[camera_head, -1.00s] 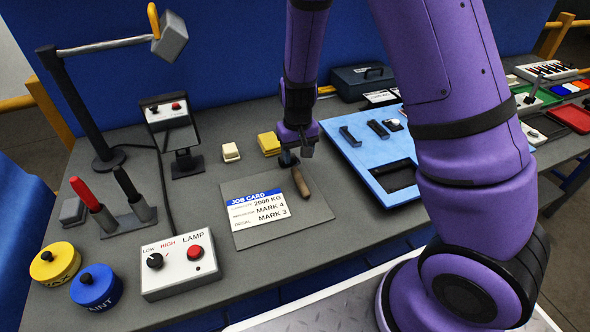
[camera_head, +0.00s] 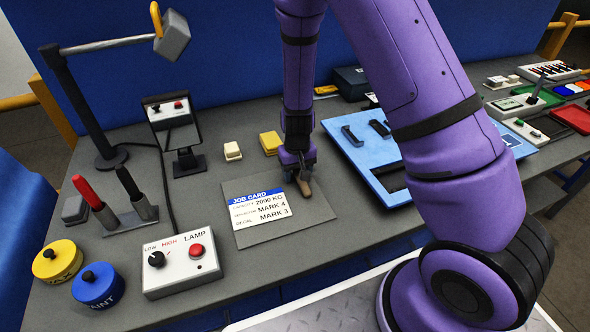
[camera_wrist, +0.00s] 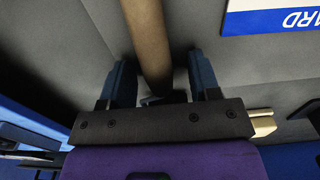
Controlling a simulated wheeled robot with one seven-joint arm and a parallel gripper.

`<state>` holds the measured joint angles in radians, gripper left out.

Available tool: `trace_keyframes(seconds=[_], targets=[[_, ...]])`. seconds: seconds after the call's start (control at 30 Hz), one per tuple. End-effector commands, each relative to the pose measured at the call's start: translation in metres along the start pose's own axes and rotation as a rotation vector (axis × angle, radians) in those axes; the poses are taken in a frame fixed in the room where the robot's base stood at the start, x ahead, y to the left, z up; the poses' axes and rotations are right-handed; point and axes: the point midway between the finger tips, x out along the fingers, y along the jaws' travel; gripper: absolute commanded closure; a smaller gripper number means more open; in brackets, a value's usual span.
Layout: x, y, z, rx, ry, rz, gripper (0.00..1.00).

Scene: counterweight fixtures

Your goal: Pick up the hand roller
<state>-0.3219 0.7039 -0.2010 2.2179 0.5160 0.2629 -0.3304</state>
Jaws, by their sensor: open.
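The hand roller (camera_head: 304,187) lies on the grey mat (camera_head: 318,206), right of the job card; in the head view only the end of its brown handle shows below my gripper (camera_head: 298,171). In the wrist view the roller's brown handle (camera_wrist: 148,45) runs from the top edge down between the two dark fingers of my gripper (camera_wrist: 163,85). The gripper is open, with a gap on each side of the handle. The roller's far end is mostly hidden by the gripper.
The job card (camera_head: 263,207) lies left of the roller. A blue tray (camera_head: 362,166) with dark slots stands close on the right. A yellow block (camera_head: 270,143) and a cream block (camera_head: 232,151) stand behind. The lamp box (camera_head: 181,271) is at the front left.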

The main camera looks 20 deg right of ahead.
Motion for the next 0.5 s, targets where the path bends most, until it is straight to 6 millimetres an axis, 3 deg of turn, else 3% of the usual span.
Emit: trace_keyframes(seconds=[0.07, 0.3, 0.5], targets=[[-0.0002, 0.0000, 0.0000, 0.000, 0.000, 0.000, 0.43], [-0.0003, 0.0001, 0.0000, 0.000, 0.000, 0.000, 0.96], [-0.0004, 0.0001, -0.0001, 0.000, 0.000, 0.000, 1.00]])
